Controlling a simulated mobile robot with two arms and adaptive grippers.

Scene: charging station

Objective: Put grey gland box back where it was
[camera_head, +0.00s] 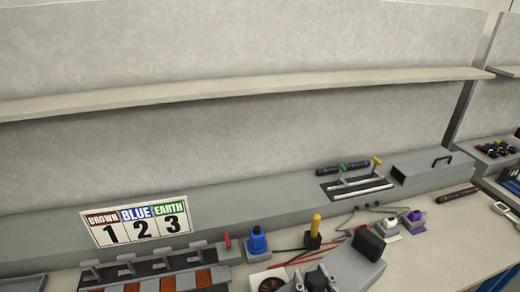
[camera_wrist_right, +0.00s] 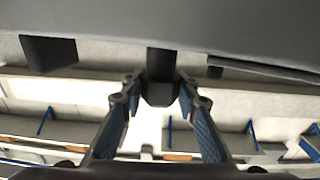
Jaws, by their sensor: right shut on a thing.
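My right gripper (camera_head: 316,282) shows at the bottom edge of the head view, its fingers partly cut off by the frame. My left gripper is not in view.
A grey box with a black handle (camera_head: 435,166) stands on the ledge at right. A numbered sign (camera_head: 137,221) leans at left above a row of clamps (camera_head: 150,266). A blue connector (camera_head: 257,240) and a yellow-topped part (camera_head: 314,232) stand near my right arm. The upper shelf (camera_head: 230,92) is bare.

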